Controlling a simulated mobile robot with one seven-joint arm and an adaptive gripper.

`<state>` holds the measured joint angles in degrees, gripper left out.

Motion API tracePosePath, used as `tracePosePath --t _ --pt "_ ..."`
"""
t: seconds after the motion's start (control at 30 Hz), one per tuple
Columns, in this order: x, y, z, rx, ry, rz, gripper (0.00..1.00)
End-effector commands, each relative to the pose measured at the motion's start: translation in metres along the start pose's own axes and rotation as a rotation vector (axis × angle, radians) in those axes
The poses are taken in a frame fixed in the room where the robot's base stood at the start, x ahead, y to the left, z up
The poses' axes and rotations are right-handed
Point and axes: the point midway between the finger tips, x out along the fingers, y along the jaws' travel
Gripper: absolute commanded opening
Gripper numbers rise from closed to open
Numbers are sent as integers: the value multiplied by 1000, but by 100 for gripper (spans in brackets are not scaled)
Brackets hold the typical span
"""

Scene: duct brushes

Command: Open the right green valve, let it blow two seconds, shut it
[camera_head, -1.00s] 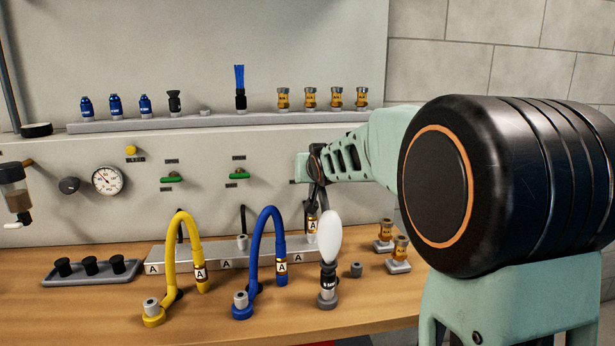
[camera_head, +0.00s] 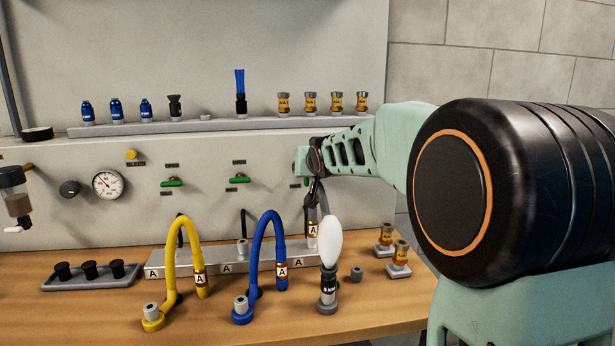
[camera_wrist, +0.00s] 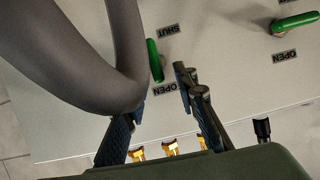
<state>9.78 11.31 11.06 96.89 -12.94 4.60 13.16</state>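The right green valve's lever (camera_wrist: 155,61) shows in the wrist view, standing upright between a SHUT label (camera_wrist: 168,30) and an OPEN label (camera_wrist: 167,87). In the head view only a sliver of this valve (camera_head: 306,182) shows; my wrist hides the rest. My gripper (camera_wrist: 160,100) is open, its dark fingers apart near the lever with nothing held. I cannot tell whether a finger touches the lever. The middle green valve (camera_head: 239,180) has its lever lying level, as does the left green valve (camera_head: 172,184).
A thick grey hose (camera_wrist: 85,50) loops close to my left finger in the wrist view. Yellow (camera_head: 172,258) and blue (camera_head: 258,255) hoses and a white-bulbed brush (camera_head: 331,242) stand on the bench. A shelf (camera_head: 215,127) of fittings runs above the valves. A gauge (camera_head: 109,185) is at left.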

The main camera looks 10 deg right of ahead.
Motion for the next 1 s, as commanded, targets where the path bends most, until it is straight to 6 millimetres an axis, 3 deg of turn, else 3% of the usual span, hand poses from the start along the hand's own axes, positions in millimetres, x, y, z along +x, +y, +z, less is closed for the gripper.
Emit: tracePosePath --t 0.1,0.33,0.83,1.0 --pt "-10 1 -26 2 5 2 27" --pt "-25 -2 -61 0 3 1 27" --pt "-30 -2 -72 2 0 1 27" --pt "-36 12 -84 55 13 16 27"
